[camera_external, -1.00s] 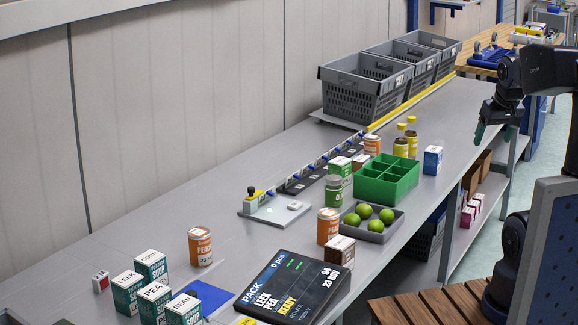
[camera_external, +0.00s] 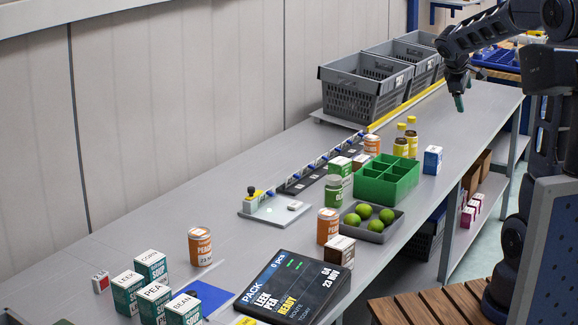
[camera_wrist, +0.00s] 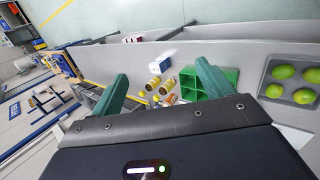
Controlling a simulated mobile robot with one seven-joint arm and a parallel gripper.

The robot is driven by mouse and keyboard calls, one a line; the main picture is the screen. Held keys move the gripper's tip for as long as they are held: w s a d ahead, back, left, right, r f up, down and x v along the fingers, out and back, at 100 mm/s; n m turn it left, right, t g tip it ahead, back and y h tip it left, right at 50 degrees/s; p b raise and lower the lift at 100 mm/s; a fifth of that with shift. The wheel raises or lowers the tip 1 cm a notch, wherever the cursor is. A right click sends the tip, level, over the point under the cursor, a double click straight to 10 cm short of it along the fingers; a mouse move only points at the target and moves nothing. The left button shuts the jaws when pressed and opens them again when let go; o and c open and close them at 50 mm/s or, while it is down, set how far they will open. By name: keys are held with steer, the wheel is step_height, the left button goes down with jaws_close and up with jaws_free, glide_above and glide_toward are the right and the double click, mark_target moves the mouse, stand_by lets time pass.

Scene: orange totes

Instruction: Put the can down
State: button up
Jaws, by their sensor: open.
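Orange-labelled cans stand upright on the grey table: one (camera_external: 200,247) at the front left, one (camera_external: 327,226) by the lime tray, one (camera_external: 372,145) near the bottles. I cannot tell which can the task means. My gripper (camera_external: 459,104) is above the far right part of the table, beyond the green divided box (camera_external: 378,190), away from the cans. In the wrist view my gripper (camera_wrist: 163,68) has its green fingers spread with nothing held between them. The bottles, the green box (camera_wrist: 222,86) and part of an orange can (camera_wrist: 171,99) show below, beyond the fingers.
Grey crates (camera_external: 362,98) line the back. Yellow-capped bottles (camera_external: 401,145), a blue-white box (camera_external: 433,160) and a tray of limes (camera_external: 376,235) stand near the green box. Soup cartons (camera_external: 152,268) and a display (camera_external: 292,287) are in front. The table below my gripper is clear.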

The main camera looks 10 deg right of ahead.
steer(key=w+a+f+n+t+h, duration=0.1)
steer(key=w+f+n, duration=0.1)
steer(key=w, duration=0.5)
steer(key=w+f+n+h, duration=0.1)
steer(key=w+f+n, duration=0.15)
steer(key=w, duration=0.45)
steer(key=n+t, duration=0.5)
steer(key=n, duration=1)
glide_toward(372, 136)
steer(key=shift+w+d+f, duration=0.15)
steer(key=shift+w+f, duration=0.2)
steer(key=shift+w, duration=0.1)
steer(key=x, duration=0.5)
steer(key=shift+w+d, duration=0.15)
steer(key=shift+w, duration=0.05)
steer(key=shift+x, duration=2.65)
steer(key=shift+s+d+t+h, duration=0.1)
steer(key=shift+d+t+h, duration=0.05)
steer(key=shift+t+h, duration=0.15)
steer(key=c, duration=1.4)
step_height(372, 136, up, 20)
steer(key=shift+r, duration=0.1)
